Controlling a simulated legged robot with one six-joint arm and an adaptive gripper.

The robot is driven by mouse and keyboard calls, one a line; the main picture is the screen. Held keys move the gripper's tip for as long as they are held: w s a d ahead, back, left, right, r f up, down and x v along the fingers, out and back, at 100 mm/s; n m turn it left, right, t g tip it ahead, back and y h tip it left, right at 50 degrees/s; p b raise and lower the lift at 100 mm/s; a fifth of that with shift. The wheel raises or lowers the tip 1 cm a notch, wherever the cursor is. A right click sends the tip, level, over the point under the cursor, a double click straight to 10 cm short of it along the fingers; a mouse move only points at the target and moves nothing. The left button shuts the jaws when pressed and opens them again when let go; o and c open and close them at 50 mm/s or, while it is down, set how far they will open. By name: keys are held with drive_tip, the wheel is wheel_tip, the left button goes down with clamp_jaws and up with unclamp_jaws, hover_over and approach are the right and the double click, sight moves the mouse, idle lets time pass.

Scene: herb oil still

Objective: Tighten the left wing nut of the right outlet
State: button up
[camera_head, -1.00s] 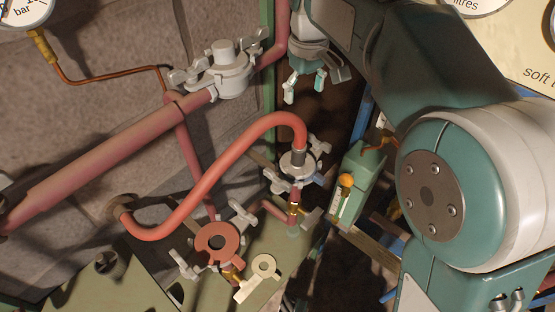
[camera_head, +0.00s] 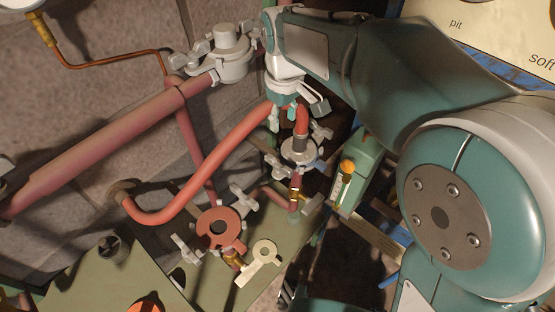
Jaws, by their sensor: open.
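The right outlet (camera_head: 299,150) is a pale metal clamp collar where the bent red pipe (camera_head: 215,165) comes down. Its left wing nut (camera_head: 274,169) is a grey winged piece at the collar's lower left. Another wing nut (camera_head: 321,130) sits at its upper right. My gripper (camera_head: 283,117) is open and empty, pointing down above the outlet, in front of the top of the pipe's bend. One fingertip shows left of the bend. The gripper appears apart from the left wing nut, above it in the picture. The other fingertip is hard to make out.
A second outlet with a red flange (camera_head: 218,228) and two wing nuts stands at the lower left, beside a pale ring-ended tag (camera_head: 262,256). A large pipe clamp (camera_head: 229,58) is at the upper left. A green box with an orange-capped vial (camera_head: 345,172) stands close on the right.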

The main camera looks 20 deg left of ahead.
sight(278, 161)
drive_tip(key=shift+n, duration=0.4)
drive_tip(key=f, duration=0.4)
drive_tip(key=s+f, duration=0.1)
drive_tip(key=f, duration=0.3)
drive_tip(key=s+f, duration=0.1)
drive_tip(key=f, duration=0.4)
drive_tip(key=shift+a, duration=0.2)
clamp_jaws()
